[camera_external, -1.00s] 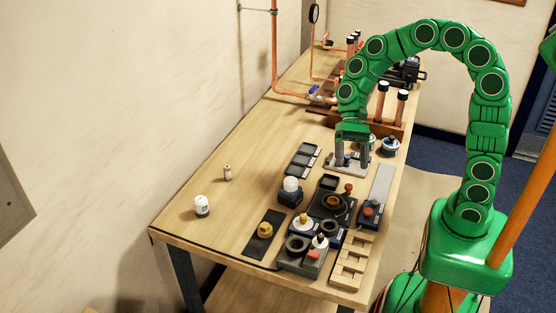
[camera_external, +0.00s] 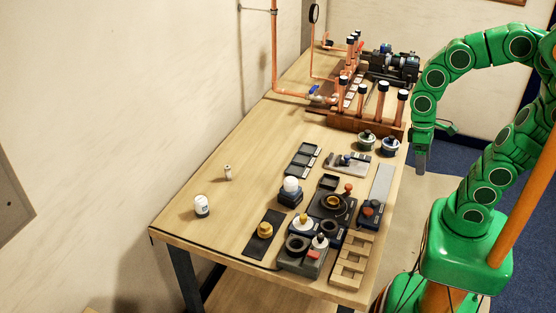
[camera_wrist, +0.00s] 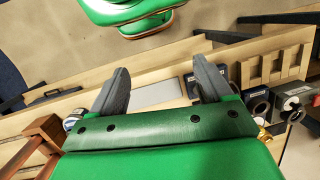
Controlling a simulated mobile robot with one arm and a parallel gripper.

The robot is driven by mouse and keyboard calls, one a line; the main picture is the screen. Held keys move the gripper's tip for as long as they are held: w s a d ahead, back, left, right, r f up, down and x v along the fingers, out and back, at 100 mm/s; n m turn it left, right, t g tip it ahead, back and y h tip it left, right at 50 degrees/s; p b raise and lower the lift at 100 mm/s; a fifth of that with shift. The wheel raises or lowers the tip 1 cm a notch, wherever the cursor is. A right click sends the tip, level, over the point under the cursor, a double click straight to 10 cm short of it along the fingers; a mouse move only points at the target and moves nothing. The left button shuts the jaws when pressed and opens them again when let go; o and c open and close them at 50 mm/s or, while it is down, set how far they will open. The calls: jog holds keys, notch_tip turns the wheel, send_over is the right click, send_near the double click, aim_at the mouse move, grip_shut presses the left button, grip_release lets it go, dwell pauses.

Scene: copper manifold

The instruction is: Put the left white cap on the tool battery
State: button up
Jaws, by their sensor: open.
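My gripper (camera_external: 421,162) hangs beyond the table's right edge in the external view. In the wrist view my gripper (camera_wrist: 160,86) is open, its two grey fingers apart with nothing held. A white-topped dark blue block (camera_external: 291,192) stands mid-table. A white jar-like piece (camera_external: 202,206) stands at the table's left, with a small pale cylinder (camera_external: 228,172) behind it. Which white piece is the left cap, and which item is the tool battery, I cannot tell for sure.
Several dark fixtures (camera_external: 303,254) and a notched wooden rack (camera_external: 353,262) crowd the front right. Two round pots (camera_external: 366,140) (camera_external: 390,147) stand near the copper pipes (camera_external: 383,98). The table's left half is mostly clear.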

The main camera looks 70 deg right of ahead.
jog(key=shift+n+t+h, duration=0.3)
jog(key=shift+n+h, duration=0.3)
jog(key=shift+h, duration=0.1)
jog(key=shift+s+d, duration=1.5)
jog(key=shift+s, duration=0.05)
